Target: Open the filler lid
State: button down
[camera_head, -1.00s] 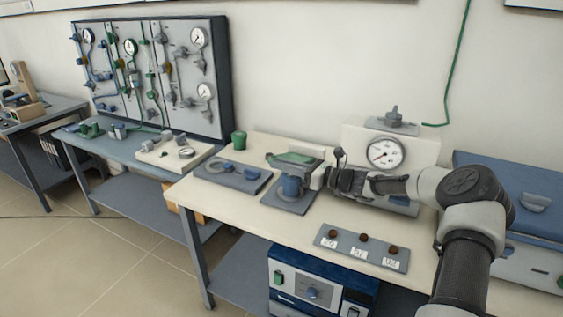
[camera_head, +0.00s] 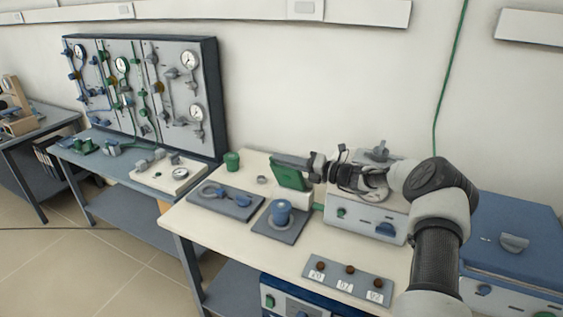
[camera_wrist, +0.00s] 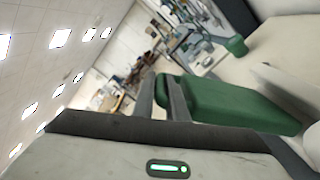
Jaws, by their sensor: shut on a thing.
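The green filler lid (camera_head: 291,174) stands tilted steeply up at the left end of a white part on the bench. My gripper (camera_head: 314,166) is at the lid's upper right edge and shut on it. In the wrist view the lid (camera_wrist: 232,103) shows as a thick green slab, with my gripper's dark fingers (camera_wrist: 162,98) at its near left end. The exact contact at the fingertips is partly hidden, and the lid's hinge is not clearly visible.
A blue cup-like fitting (camera_head: 281,209) stands on a dark plate in front of the lid. A green cup (camera_head: 232,161) is at the back left. A labelled knob plate (camera_head: 349,279) lies in front.

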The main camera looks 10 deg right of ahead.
jog(key=shift+w+d+m, duration=0.1)
jog(key=shift+w+m, duration=0.05)
jog(key=shift+m, duration=0.15)
jog(key=c, duration=2)
grip_release()
jog(key=shift+c, duration=0.2)
jog(key=v, duration=0.7)
jog(key=shift+d+b, duration=0.2)
jog(key=shift+b, duration=0.1)
